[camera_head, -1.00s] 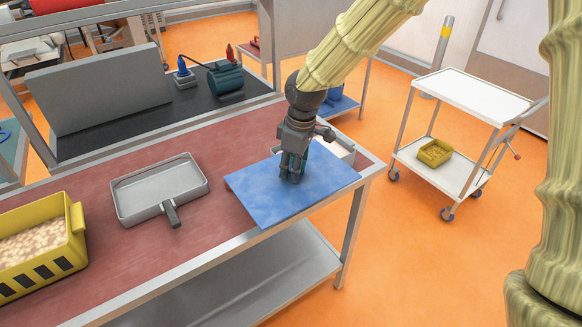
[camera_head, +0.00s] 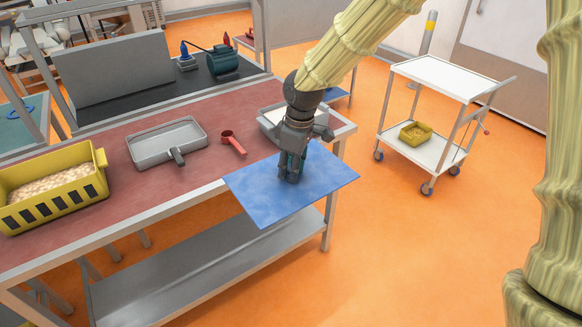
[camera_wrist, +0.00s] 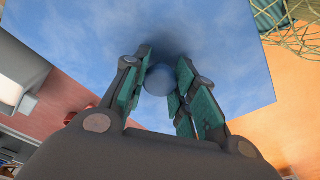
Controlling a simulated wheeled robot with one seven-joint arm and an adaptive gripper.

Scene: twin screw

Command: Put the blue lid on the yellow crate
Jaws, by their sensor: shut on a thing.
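The blue lid (camera_head: 300,193) is a flat rectangular sheet, held roughly level beyond the right front edge of the table. My gripper (camera_head: 290,180) is above its middle, and in the wrist view (camera_wrist: 160,85) its fingers are closed around the lid's round blue knob (camera_wrist: 158,80). The yellow crate (camera_head: 60,205) stands on the table at the far left, open at the top, with dark slots along its front and pale beige lumps inside. The lid is well to the right of this crate.
Between crate and lid, a grey tray with a handle (camera_head: 150,155) and a red scoop (camera_head: 231,138) lie on the red tabletop (camera_head: 110,215). A white bin (camera_head: 270,121) stands behind my gripper. A smaller yellow crate (camera_head: 416,134) sits on the white cart (camera_head: 470,88).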

